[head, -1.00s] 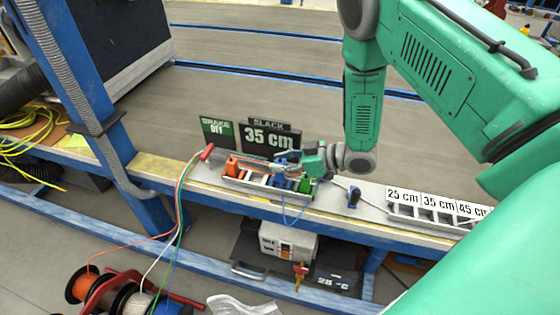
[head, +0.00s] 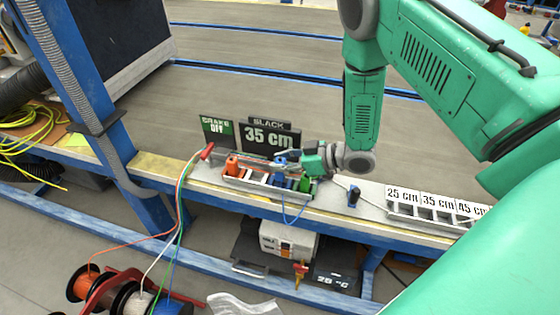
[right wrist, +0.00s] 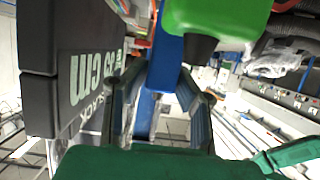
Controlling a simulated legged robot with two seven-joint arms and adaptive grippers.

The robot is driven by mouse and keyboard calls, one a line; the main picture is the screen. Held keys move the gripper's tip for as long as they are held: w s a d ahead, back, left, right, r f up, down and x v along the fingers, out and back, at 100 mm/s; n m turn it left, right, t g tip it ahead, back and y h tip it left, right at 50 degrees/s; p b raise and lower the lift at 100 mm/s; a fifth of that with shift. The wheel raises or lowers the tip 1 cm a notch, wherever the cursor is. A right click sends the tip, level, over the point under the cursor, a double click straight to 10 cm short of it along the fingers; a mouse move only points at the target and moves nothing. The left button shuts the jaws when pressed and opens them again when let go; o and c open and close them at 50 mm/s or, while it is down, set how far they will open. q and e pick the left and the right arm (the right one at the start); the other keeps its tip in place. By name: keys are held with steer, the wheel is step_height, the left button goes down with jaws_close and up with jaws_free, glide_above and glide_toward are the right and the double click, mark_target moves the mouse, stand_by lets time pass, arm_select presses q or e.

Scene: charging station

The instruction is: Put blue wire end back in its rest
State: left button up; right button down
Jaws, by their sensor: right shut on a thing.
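My right gripper (head: 287,155) is over the rack (head: 262,190) on the bench. It also shows in the right wrist view (right wrist: 160,100), shut on the blue wire end (right wrist: 165,65), which stands between its fingers. In the head view the blue wire end (head: 281,161) is partly hidden by the gripper, between the orange wire end (head: 232,165) and the green wire end (head: 305,184). A thin blue wire (head: 290,218) loops down over the bench front. Whether the blue end is seated in its rest cannot be told. My left gripper is not in view.
A display reading 35 cm (head: 268,138) stands close behind the rack, beside a brake sign (head: 217,132). The green wire end (right wrist: 215,20) is close to the fingers in the wrist view. A labelled holder (head: 435,205) lies at the right. Wire spools (head: 115,295) stand below left.

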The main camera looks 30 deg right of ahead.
steer(key=shift+f+b, duration=1.2)
steer(key=shift+f, duration=0.75)
steer(key=c, duration=1.2)
jaws_free()
steer(key=v, duration=1)
steer(key=shift+s+d+r, duration=0.15)
steer(key=shift+s+d, duration=0.1)
steer(key=shift+d, duration=0.05)
steer(key=shift+s+d+r, duration=0.25)
steer(key=shift+s+d, duration=0.05)
steer(key=shift+s, duration=0.15)
